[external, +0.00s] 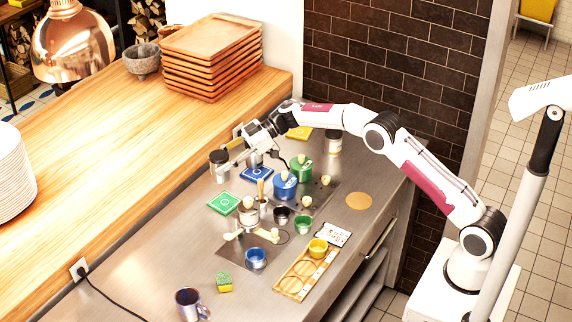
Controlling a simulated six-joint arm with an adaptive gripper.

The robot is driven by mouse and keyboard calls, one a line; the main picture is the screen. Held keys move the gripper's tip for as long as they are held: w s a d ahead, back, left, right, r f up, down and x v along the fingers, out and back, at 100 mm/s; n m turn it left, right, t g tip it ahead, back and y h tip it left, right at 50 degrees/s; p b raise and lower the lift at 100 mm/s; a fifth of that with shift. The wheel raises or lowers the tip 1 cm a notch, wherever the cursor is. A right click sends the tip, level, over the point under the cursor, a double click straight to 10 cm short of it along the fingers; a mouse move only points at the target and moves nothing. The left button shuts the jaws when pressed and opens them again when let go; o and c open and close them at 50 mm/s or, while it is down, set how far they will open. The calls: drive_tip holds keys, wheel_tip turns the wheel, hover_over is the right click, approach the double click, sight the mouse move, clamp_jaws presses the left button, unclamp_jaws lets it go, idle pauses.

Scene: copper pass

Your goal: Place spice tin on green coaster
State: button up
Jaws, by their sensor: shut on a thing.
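The spice tin (220,169), a small cylinder with a dark lid, is up and left of the green coaster in the external view. My gripper (229,159) is shut on it, reaching in from the right. The tin looks upright; I cannot tell how far it is above the steel counter. The green coaster (224,204), a flat square with a pale mark, lies on the counter below the tin in the picture, with nothing on it.
A blue coaster (257,174) and a yellow coaster (299,133) lie farther right. A blue pot (284,188), a green pot (301,169) and a grey pot (248,213) stand right of the green coaster. A similar jar (333,141) stands at the back.

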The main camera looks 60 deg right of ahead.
sight(222, 178)
drive_tip(key=shift+f, duration=0.55)
drive_tip(key=shift+f, duration=2.5)
drive_tip(key=shift+f, duration=0.25)
drive_tip(key=o, duration=1.2)
drive_tip(key=shift+r, duration=0.1)
